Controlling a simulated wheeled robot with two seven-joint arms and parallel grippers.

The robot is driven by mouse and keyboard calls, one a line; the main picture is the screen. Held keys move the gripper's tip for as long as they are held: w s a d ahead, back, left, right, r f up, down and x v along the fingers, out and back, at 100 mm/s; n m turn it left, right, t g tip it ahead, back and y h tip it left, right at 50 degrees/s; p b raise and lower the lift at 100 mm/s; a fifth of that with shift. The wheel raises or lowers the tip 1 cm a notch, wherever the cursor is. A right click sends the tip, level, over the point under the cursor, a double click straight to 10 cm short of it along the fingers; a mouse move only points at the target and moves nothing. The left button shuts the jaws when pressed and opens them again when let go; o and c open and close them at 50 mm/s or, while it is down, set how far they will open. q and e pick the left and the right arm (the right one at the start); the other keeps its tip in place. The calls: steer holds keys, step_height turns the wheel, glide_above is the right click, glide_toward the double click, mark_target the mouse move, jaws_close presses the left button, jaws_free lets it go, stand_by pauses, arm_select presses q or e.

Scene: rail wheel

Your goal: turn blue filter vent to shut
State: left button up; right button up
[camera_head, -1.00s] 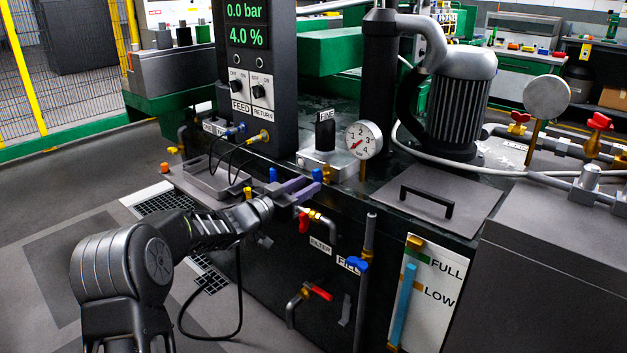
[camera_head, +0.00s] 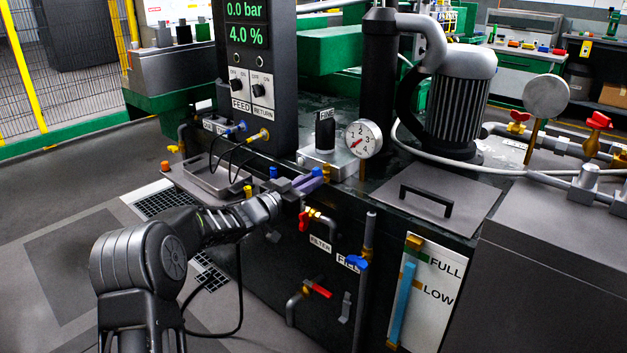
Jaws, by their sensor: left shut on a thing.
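A small blue vent handle (camera_head: 316,171) shows at the front edge of the machine top, below the filter block (camera_head: 324,160) with the black knob labelled FINE. My left gripper (camera_head: 313,181) reaches in from the left, and its purple-grey fingers are closed around the lower part of the blue handle. The fingers hide much of it, so I cannot tell its exact angle. My right gripper is not in view.
A second blue knob (camera_head: 273,172) stands just left of the gripper. A red-handled valve (camera_head: 304,221) sits just below it. A pressure gauge (camera_head: 363,138) stands close on the right. A blue FILL valve (camera_head: 355,262) is lower down.

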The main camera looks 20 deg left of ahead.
arm_select(q)
jaws_close()
steer(key=m+b, duration=0.4)
steer(key=shift+m, duration=0.3)
stand_by(0.3)
stand_by(0.3)
